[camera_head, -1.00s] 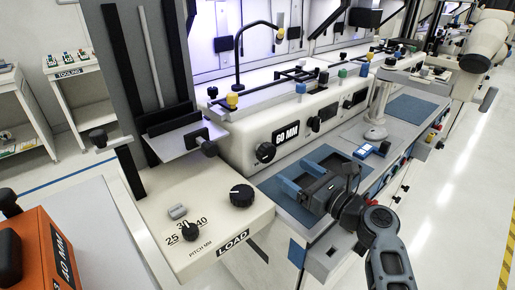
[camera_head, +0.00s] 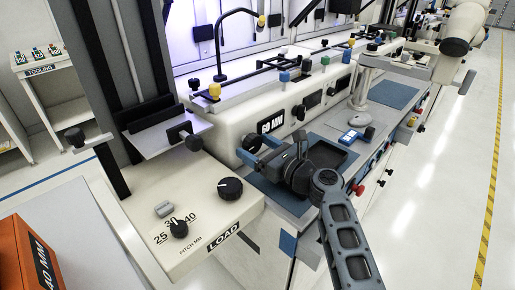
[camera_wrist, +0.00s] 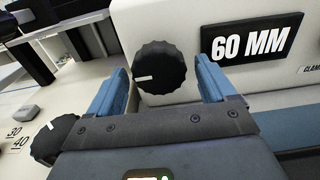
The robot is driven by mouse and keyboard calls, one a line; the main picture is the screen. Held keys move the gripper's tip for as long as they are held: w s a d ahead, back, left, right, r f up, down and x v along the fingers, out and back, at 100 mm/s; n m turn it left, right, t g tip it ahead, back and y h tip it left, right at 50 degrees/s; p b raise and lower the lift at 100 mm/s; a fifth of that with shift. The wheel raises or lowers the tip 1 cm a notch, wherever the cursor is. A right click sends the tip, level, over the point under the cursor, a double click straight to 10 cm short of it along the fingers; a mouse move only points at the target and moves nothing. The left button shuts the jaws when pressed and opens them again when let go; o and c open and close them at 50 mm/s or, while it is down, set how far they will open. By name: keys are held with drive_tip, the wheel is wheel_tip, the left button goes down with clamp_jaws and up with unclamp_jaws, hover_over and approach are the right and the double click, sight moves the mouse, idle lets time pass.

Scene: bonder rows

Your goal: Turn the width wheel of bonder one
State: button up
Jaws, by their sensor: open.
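The width wheel (camera_wrist: 160,68) is a black ribbed knob on the cream bonder front, left of the 60 MM plate (camera_wrist: 257,40). Its white mark points left in the wrist view. In the head view the wheel (camera_head: 252,143) is partly hidden by my gripper, and the plate (camera_head: 271,121) shows just above. My gripper (camera_head: 257,150) is open, its two blue fingers pointing at the wheel. In the wrist view the fingers (camera_wrist: 161,78) stand left and right of the wheel with gaps on both sides. I cannot tell how far they reach past its face.
The load unit (camera_head: 205,215) with its large black knob (camera_head: 231,188) and pitch knob (camera_head: 179,228) stands close on the left. It also shows in the wrist view (camera_wrist: 50,138). A lamp arm (camera_head: 222,40) rises behind. The aisle floor (camera_head: 455,200) is clear at right.

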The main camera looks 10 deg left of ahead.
drive_tip(key=shift+c, duration=0.5)
drive_tip(key=c, duration=1)
drive_tip(key=shift+o, duration=0.2)
